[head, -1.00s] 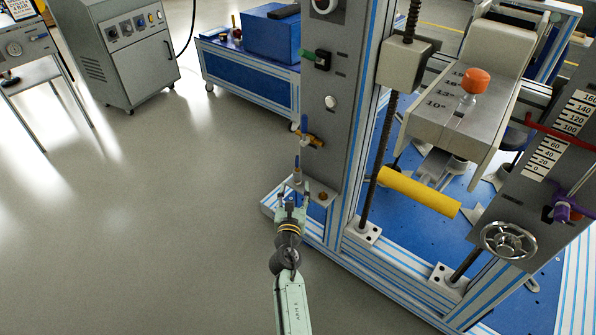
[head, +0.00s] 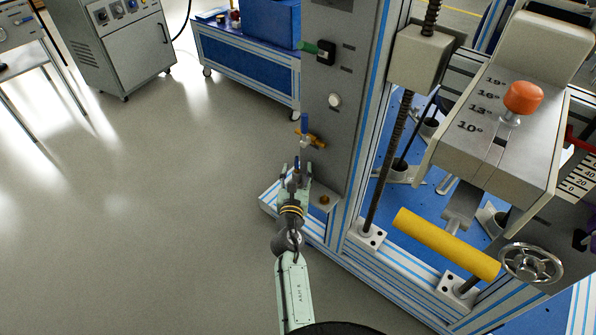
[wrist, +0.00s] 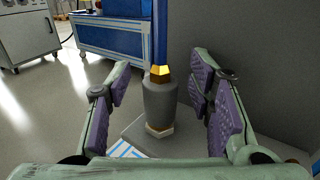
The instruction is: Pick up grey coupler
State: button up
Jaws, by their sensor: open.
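In the head view my gripper (head: 296,172) is at the lower left of the grey column, just below the brass valve (head: 311,138); there the coupler is small and partly hidden by the fingers.
The grey column (head: 340,95) stands close to the right of my gripper. The frame's base rail (head: 270,203) lies below it. A yellow padded bar (head: 445,243) and a handwheel (head: 531,263) are further right. Open floor (head: 150,220) lies to the left.

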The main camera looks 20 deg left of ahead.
jog(key=shift+s+r, duration=0.1)
jog(key=shift+s, duration=0.05)
jog(key=shift+c, duration=0.3)
grip_shut()
